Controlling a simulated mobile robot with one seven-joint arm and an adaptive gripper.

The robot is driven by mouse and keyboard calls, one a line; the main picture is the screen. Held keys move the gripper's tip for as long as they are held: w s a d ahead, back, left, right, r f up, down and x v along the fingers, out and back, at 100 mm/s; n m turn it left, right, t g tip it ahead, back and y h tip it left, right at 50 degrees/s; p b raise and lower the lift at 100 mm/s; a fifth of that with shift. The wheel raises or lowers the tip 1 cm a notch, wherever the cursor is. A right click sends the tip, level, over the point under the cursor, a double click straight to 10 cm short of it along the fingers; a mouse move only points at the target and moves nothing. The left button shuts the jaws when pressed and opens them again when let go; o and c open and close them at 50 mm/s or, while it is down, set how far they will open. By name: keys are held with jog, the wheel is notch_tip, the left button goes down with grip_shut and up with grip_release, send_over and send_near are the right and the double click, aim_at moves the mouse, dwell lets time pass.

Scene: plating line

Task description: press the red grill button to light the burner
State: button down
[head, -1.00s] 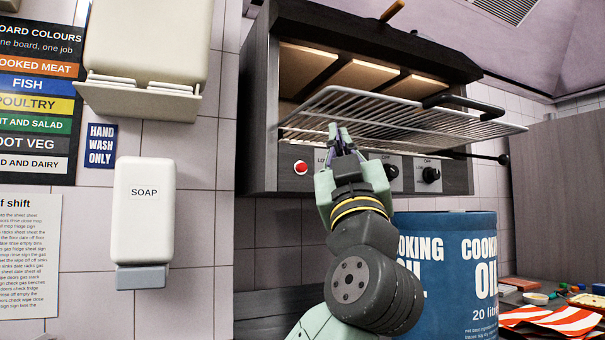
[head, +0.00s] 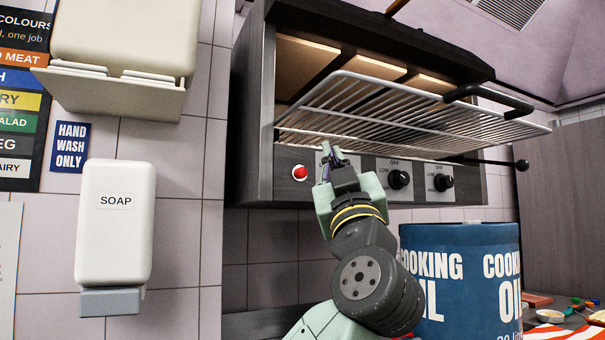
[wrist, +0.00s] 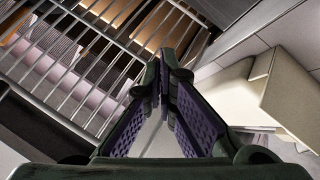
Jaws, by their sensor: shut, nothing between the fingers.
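The grill (head: 250,170) is a dark wall-mounted box with lit panels inside and a wire rack (head: 400,105) sticking out at its front. The red button (head: 300,172) is at the left of its front panel, clear in the head view. My gripper (head: 330,158) is shut and empty, pointing up just to the right of the button and below the rack. It covers part of the panel beside the button. In the wrist view my gripper's fingers (wrist: 165,95) show with the rack's bars to their left. I cannot make out the button there.
Two black knobs (head: 400,180) sit on the panel to the right of my gripper. A blue cooking oil drum (head: 460,270) stands below, right of my arm. A soap dispenser (head: 115,240) and a paper towel holder (head: 120,45) hang on the left wall.

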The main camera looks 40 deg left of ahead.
aim_at(301, 173)
jog(key=shift+w+a+p, duration=0.45)
jog(key=shift+w+a, duration=0.1)
jog(key=shift+a, duration=0.8)
jog(key=shift+w+a+p, duration=0.5)
jog(key=shift+w+a, duration=0.05)
jog(key=shift+a, duration=0.85)
jog(key=shift+w+a+p, duration=0.45)
jog(key=shift+w+a, duration=0.1)
jog(key=shift+a, duration=0.8)
jog(key=shift+w+a, duration=0.2)
jog(key=shift+a, duration=0.2)
